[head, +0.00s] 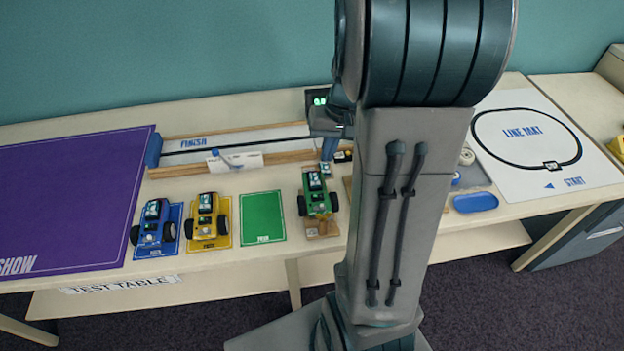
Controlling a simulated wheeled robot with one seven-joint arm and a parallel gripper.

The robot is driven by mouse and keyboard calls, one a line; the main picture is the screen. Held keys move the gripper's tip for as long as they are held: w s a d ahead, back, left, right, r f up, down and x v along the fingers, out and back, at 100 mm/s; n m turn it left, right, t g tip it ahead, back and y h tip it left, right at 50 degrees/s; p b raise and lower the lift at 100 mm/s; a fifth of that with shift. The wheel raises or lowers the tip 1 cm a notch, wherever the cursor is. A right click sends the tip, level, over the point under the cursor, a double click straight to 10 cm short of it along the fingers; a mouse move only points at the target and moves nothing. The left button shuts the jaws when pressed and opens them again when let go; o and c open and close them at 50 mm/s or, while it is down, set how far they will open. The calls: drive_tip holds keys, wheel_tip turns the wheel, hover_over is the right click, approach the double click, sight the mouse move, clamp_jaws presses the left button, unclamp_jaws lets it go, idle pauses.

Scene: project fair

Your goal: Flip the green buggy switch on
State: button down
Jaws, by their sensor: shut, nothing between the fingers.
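The green buggy (319,203) stands on a small brown stand (326,229) near the middle of the test table, beside my arm. It has dark wheels and a small light screen-like part on top. Its switch is too small to make out, so I cannot tell its position. My gripper (327,158) points down just behind the far end of the green buggy, with its fingers shut and empty. I cannot tell whether the fingertips touch the buggy. My arm hides the table to the right of the buggy.
A blue buggy (153,226) and a yellow buggy (206,220) stand on matching mats to the left. An empty green mat (263,218) lies between the yellow and green buggies. Behind is a wooden-edged track (240,137).

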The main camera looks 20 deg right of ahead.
sight(314, 199)
drive_tip(key=f, duration=0.4)
drive_tip(key=a+f, duration=0.1)
drive_tip(key=f, duration=0.4)
drive_tip(key=a+f, duration=0.1)
drive_tip(key=f, duration=0.3)
drive_tip(key=shift+w+a+f, duration=0.25)
drive_tip(key=shift+w+f, duration=0.15)
